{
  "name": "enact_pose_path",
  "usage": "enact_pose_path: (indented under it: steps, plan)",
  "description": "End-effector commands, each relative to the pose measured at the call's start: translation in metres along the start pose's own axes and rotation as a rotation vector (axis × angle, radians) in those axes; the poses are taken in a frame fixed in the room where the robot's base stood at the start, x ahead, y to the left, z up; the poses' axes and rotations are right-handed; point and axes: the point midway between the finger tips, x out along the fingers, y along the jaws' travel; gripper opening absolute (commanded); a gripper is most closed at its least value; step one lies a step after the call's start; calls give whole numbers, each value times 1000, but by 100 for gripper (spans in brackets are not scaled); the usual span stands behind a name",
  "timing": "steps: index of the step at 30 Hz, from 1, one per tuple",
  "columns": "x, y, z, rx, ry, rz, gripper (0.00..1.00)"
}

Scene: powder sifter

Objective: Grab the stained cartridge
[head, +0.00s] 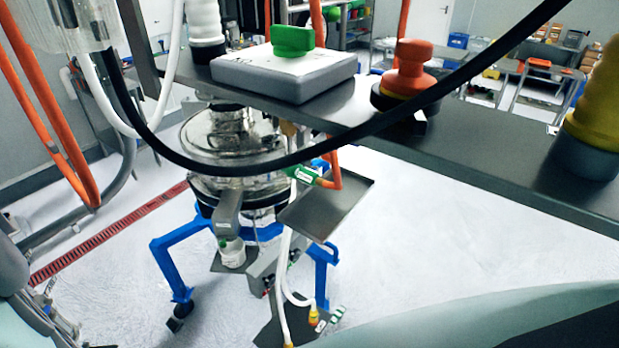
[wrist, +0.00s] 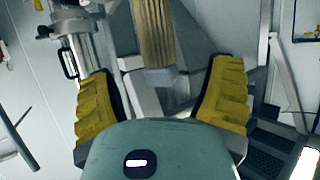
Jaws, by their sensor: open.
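The fingers look apart from the cylinder.
A dark shelf (head: 480,150) crosses the head view, carrying a grey box with a green knob (head: 293,40), an orange knobbed piece (head: 408,68) and a yellow ribbed piece (head: 597,95). A black hose (head: 300,160) sags in front. A steel sifter (head: 232,150) stands on blue legs below.

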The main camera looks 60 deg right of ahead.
Motion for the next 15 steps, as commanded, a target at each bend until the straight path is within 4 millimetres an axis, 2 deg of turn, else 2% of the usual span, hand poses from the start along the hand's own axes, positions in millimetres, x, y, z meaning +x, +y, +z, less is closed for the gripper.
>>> enact_pose_path:
  steps: [9, 15]
  plan:
    - [31, -1, 0, 0, -1, -2, 80]
    - [37, 0, 0, -2, 0, 1, 80]
